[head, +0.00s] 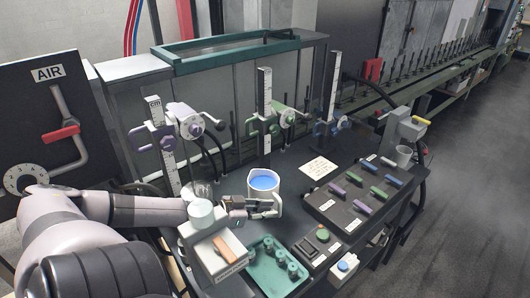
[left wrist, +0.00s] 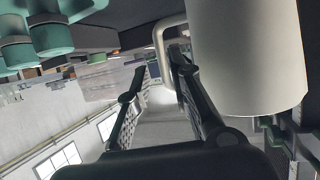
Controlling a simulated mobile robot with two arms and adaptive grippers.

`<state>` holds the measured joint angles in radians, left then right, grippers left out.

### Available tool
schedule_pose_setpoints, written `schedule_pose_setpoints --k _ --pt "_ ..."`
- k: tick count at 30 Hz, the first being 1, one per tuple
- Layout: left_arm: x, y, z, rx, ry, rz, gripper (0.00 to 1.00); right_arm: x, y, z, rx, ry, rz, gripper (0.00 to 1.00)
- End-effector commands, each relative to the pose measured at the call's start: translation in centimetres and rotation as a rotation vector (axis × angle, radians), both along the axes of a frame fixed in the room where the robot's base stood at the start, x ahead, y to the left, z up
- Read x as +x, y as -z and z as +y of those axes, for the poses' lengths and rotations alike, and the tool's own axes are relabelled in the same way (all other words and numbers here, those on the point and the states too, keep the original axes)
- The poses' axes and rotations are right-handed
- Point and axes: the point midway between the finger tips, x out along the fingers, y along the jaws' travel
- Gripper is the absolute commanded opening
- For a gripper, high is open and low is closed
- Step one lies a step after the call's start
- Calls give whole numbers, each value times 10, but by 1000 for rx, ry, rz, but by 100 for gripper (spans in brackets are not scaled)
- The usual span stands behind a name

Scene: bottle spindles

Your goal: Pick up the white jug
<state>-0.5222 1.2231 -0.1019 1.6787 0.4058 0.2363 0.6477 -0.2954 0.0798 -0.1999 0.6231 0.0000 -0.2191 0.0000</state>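The white jug (head: 277,205) with blue liquid stands upright on the dark bench in the head view. In the left wrist view the white jug (left wrist: 247,60) fills the upper right, with its curved handle (left wrist: 160,38) on its left side. My left gripper (head: 268,205) is at the near side of the jug in the head view. In the left wrist view my left gripper (left wrist: 158,65) has its fingers apart, with the handle showing between and beyond the tips. Whether a finger touches the handle I cannot tell. My right gripper is not in view.
A teal tray (head: 262,285) with green pieces and a grey box (head: 215,262) sit near my left arm. A dark panel with coloured handles (head: 330,217) lies right of the jug. Clamp posts (head: 264,110) stand behind.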

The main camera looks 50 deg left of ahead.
Motion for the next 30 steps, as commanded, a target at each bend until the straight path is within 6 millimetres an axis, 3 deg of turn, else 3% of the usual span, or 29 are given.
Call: schedule_pose_setpoints --k 7,21,30 --pt "8 5 -2 0 -1 -1 20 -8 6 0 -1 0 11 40" --pt "42 23 -11 -1 -1 -2 20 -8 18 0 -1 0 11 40" --pt "47 25 -13 1 0 1 20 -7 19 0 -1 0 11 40"
